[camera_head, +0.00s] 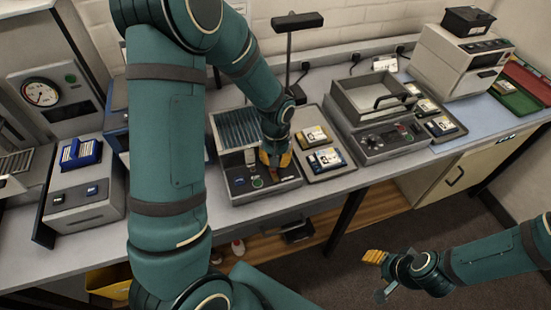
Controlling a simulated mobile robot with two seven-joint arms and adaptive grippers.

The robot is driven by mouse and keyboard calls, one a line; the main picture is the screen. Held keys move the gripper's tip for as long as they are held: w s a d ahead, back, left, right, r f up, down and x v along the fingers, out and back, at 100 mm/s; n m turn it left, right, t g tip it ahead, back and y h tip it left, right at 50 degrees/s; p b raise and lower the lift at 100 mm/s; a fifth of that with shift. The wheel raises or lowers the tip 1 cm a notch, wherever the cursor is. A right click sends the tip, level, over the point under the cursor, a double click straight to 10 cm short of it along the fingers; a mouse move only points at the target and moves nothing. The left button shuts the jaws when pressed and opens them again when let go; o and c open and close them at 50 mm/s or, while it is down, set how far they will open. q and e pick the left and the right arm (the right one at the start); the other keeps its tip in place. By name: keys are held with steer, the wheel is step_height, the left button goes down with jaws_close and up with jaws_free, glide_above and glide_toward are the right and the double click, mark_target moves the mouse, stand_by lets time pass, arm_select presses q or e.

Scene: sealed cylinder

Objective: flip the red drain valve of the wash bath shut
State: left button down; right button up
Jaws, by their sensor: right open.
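A grey unit with a ribbed blue-grey basin (238,128), which looks like the wash bath, stands on the bench in the middle. Its front panel has a green button (257,183) and a dark button. A small reddish part (276,179), possibly the drain valve, shows just under my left gripper; its position is too small to read. My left gripper (275,160), with orange fingers, points down at the right front of this unit. Its finger gap is not clear, and contact cannot be told. My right gripper (375,257) is open and empty, over the floor in front of the bench.
A tray with labelled packs (325,158) lies right of the unit. Further right are a lidded bath with dials (385,142) and a white machine (460,62). A black lamp post (289,60) stands behind. A blue rack (80,153) is at left.

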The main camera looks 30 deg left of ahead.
arm_select(q)
steer(key=shift+s, duration=0.1)
steer(key=c, duration=1)
jaws_free()
steer(key=shift+o, duration=0.2)
steer(key=shift+r, duration=3.75)
steer(key=shift+o, duration=0.3)
